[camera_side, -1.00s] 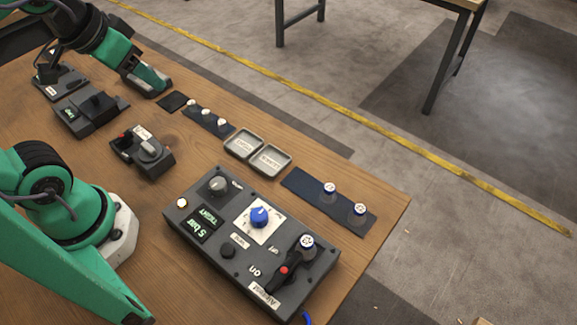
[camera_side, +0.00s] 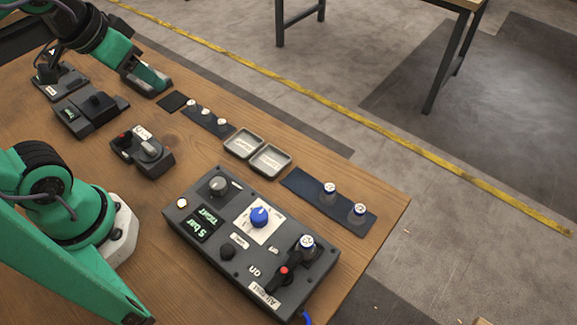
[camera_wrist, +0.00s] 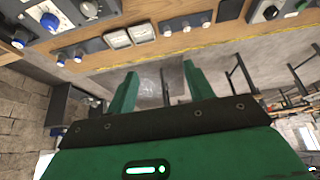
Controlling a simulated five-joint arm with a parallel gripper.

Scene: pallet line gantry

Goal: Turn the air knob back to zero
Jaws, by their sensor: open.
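The dark control box (camera_side: 185,232) stands on the wooden table in the side view. On it a blue knob (camera_side: 259,216) sits on a white dial plate; its scale marks are too small to read. A green display (camera_side: 202,227) beside it shows "5 bar". A grey knob (camera_side: 217,184) sits behind the display. The blue knob also shows at the top left of the wrist view (camera_wrist: 49,22). My gripper (camera_wrist: 161,88) is open and empty in the wrist view, its green fingers apart and well away from the knob.
A red-tipped lever (camera_side: 283,270) and a white-capped part (camera_side: 307,242) stand on the box. Two grey trays (camera_side: 269,174) and a dark mat (camera_side: 304,185) with two capped pieces lie behind it. Smaller devices (camera_side: 148,150) stand to the left. Bare table lies around the box.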

